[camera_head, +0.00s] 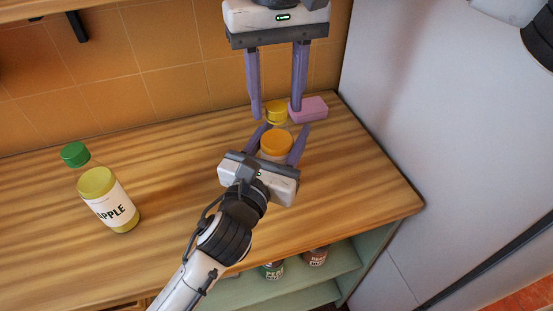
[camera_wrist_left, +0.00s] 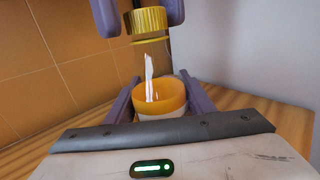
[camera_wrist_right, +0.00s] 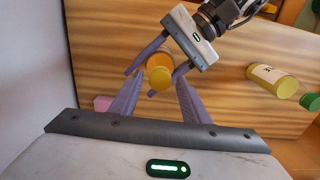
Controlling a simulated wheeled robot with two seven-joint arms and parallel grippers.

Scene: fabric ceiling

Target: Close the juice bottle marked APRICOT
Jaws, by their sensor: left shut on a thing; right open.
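A clear bottle with orange juice (camera_head: 276,143) stands upright near the back right of the counter; its label is hidden. A yellow cap (camera_head: 277,108) sits at the top of its neck, also seen in the left wrist view (camera_wrist_left: 147,20). A thin yellow ring shows just below the cap; I cannot tell how tight the cap is. My left gripper (camera_head: 284,128) is shut on the bottle's body. My right gripper (camera_head: 276,119) is open and points down, its fingers on either side of the cap. In the right wrist view the cap (camera_wrist_right: 160,78) lies between the fingertips.
A bottle marked APPLE (camera_head: 115,208) with a green cap stands at the left. A pink block (camera_head: 312,107) lies right behind the held bottle. Jars (camera_head: 272,270) stand on a shelf below. A tiled wall is behind, a pale wall right. The counter's middle is clear.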

